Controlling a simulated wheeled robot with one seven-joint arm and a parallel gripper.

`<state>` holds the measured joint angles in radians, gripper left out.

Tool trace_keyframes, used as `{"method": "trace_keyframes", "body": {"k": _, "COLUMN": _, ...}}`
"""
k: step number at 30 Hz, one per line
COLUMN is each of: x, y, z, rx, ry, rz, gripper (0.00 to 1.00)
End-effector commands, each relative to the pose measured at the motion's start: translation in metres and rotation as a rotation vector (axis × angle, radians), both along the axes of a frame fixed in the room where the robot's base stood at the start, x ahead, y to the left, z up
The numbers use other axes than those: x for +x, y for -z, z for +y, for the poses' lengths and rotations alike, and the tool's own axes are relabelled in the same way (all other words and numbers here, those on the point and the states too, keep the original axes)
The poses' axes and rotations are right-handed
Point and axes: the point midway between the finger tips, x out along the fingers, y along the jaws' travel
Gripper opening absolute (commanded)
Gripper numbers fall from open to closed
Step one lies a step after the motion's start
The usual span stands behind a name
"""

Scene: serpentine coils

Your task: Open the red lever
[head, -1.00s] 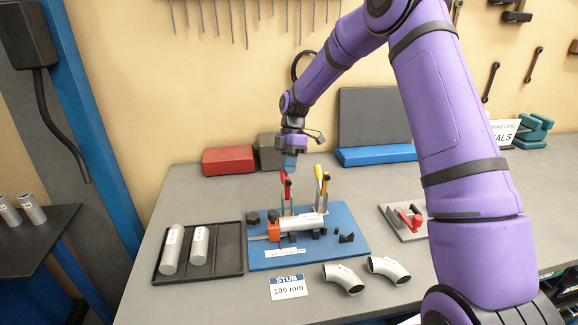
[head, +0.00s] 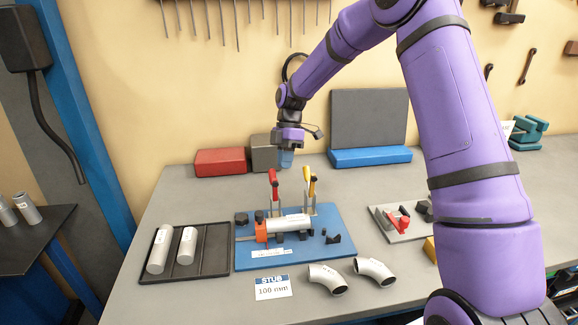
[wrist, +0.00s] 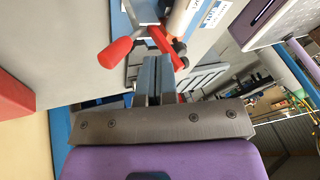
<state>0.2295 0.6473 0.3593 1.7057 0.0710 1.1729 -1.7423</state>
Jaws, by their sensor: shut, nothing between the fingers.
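The red lever (head: 273,178) stands roughly upright on a clamp on the blue fixture plate (head: 338,221). A yellow lever (head: 308,176) stands to its right. A white tube (head: 283,224) lies along the fixture, in front of the levers. My gripper (head: 286,160) points down, above and slightly right of the red lever, apart from it in the head view. In the wrist view, my gripper's blue-grey fingers (wrist: 153,66) are together and empty. The red lever's handle (wrist: 116,52) shows just left of the fingertips; whether they touch cannot be told.
A black tray (head: 213,257) with two grey tubes is at the left. Two pipe elbows (head: 326,279) and a stub sign (head: 272,288) lie in front. A grey plate with a red clamp (head: 398,221) sits right. Red (head: 221,162) and grey blocks stand behind.

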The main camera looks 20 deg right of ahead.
Motion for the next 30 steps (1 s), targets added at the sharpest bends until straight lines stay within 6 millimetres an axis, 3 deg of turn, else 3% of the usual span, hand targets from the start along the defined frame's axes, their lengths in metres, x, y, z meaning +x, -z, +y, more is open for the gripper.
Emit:
{"method": "trace_keyframes", "body": {"k": 18, "x": 0.04, "y": -0.075, "z": -0.024, "rx": 0.0, "ry": 0.003, "rz": -0.003, "gripper": 0.0}}
{"method": "trace_keyframes", "body": {"k": 26, "x": 0.042, "y": -0.083, "z": -0.026, "rx": -0.004, "ry": 0.005, "rz": -0.002, "gripper": 0.0}}
{"method": "trace_keyframes", "body": {"k": 30, "x": 0.031, "y": -0.098, "z": -0.024, "rx": -0.045, "ry": 0.051, "rz": -0.018, "gripper": 0.0}}
